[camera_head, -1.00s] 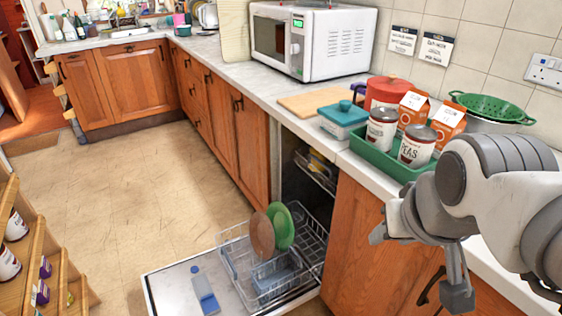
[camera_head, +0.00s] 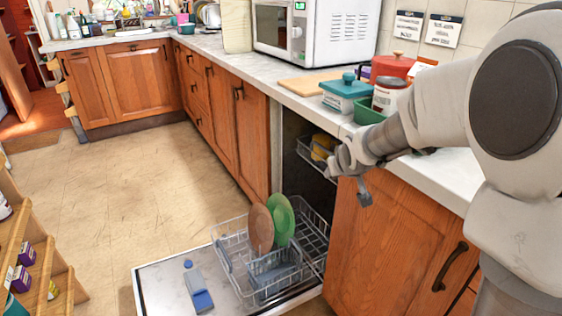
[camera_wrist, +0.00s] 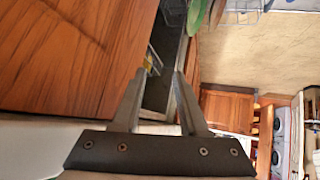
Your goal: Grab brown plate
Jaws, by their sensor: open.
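The brown plate (camera_head: 261,229) stands on edge in the lower rack of the open dishwasher, to the left of a green plate (camera_head: 281,220). The green plate also shows at the top of the wrist view (camera_wrist: 195,14), with an edge of the brown plate (camera_wrist: 216,10) beside it. My gripper (camera_head: 350,184) is above and to the right of both plates, near the dishwasher opening and apart from them. In the wrist view its two fingers (camera_wrist: 159,74) are spread with nothing between them.
An upper rack (camera_head: 312,152) is inside. A wooden cabinet (camera_head: 385,250) stands right of the opening. The floor (camera_head: 120,190) to the left is clear.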

